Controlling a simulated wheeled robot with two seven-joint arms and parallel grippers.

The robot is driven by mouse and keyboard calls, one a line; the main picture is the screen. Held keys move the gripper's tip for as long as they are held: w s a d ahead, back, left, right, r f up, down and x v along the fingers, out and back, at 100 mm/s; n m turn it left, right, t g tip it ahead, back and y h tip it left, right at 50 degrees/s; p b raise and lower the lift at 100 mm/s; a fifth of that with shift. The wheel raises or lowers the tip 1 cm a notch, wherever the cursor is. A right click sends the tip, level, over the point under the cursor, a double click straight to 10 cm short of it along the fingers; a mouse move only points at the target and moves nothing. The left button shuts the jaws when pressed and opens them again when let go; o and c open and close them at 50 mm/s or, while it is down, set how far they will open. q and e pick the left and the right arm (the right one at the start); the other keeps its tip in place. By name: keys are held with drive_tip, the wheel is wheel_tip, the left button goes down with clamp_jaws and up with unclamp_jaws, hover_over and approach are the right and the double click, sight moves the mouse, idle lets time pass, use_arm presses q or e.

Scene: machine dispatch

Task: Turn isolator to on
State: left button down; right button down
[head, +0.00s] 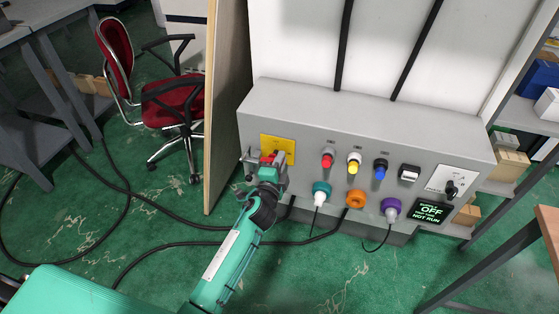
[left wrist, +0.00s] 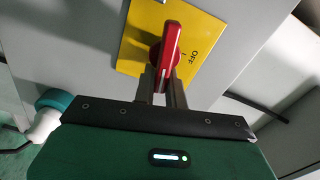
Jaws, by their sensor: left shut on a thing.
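The isolator is a red handle (head: 269,157) on a yellow plate (head: 285,145) at the left of the grey panel front. In the left wrist view the red handle (left wrist: 170,55) stands over the yellow plate (left wrist: 202,35), with the lettering OFF beside it, upside down. My left gripper (head: 267,163) is shut on the red handle. Its two fingers (left wrist: 164,88) lie on either side of the handle's lower part. A small display (head: 430,211) at the panel's right reads OFF and NOT RUN. My right gripper is not in view.
Red (head: 327,160), yellow (head: 354,163) and blue (head: 380,169) buttons, a rocker switch (head: 409,173) and a black selector (head: 451,189) line the panel. Teal (head: 321,191), orange (head: 355,199) and purple (head: 390,208) connectors sit below. A wooden board (head: 224,110) stands left of the panel.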

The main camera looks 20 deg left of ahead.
use_arm(q)
drive_tip(key=shift+f+m, duration=0.2)
drive_tip(key=shift+m, duration=0.7)
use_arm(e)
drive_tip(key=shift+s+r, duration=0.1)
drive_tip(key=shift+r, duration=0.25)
use_arm(q)
drive_tip(key=shift+f+m, duration=0.1)
drive_tip(key=shift+m, duration=0.3)
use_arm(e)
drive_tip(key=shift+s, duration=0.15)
use_arm(q)
drive_tip(key=c, duration=1.5)
unclamp_jaws()
drive_tip(key=shift+o, duration=0.3)
drive_tip(key=s+b, duration=0.1)
drive_tip(key=s, duration=1.2)
drive_tip(key=shift+s+a, duration=0.2)
drive_tip(key=shift+s, duration=0.2)
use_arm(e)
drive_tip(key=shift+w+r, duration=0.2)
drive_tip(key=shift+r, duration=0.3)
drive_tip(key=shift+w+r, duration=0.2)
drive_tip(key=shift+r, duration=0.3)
